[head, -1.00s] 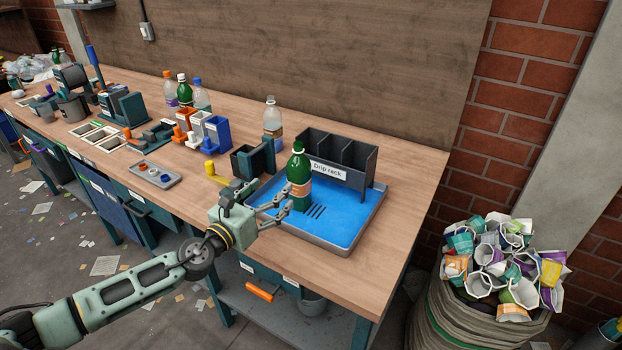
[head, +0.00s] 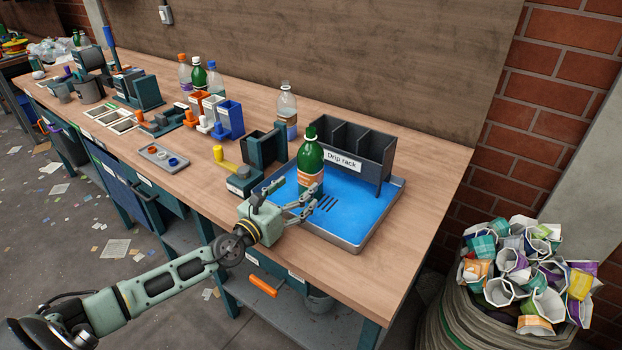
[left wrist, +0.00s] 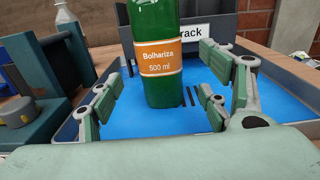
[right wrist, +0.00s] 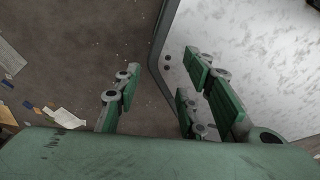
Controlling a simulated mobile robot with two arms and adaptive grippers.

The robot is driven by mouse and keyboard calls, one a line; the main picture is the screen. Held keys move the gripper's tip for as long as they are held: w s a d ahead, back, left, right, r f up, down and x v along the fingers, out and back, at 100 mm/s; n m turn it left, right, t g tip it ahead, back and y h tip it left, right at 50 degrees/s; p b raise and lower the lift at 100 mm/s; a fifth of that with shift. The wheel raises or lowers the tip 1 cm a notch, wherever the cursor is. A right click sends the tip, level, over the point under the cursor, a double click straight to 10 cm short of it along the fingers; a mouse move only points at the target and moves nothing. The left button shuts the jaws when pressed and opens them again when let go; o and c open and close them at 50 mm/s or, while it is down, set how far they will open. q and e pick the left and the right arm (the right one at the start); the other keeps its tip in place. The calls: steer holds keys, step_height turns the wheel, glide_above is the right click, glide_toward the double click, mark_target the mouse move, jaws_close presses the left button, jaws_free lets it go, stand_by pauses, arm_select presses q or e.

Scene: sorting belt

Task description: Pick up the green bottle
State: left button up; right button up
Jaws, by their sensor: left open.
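The green bottle (head: 309,163) stands upright on the blue tray in front of the drip rack, with an orange and white label. In the left wrist view the green bottle (left wrist: 158,90) is between my two fingers, a little beyond them, with gaps on both sides; its top is out of frame. My left gripper (head: 295,197) is open and empty at the tray's near left edge, low beside the bottle. My right gripper (right wrist: 160,82) is open and empty in the right wrist view, over bare floor and a pale panel.
The drip rack (head: 352,150) stands directly behind the bottle on the blue tray (head: 352,222). A clear bottle (head: 287,105) and a dark holder (head: 262,150) stand to the left. Wooden tabletop (head: 428,215) is clear to the right. A sack of cups (head: 520,270) stands beyond.

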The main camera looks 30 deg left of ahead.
mark_target(304, 182)
arm_select(q)
steer(key=w, duration=0.5)
steer(key=shift+w+d, duration=0.3)
steer(key=shift+d, duration=0.1)
steer(key=shift+s, duration=0.1)
steer(key=shift+c, duration=0.5)
steer(key=c, duration=1)
steer(key=shift+r, duration=0.1)
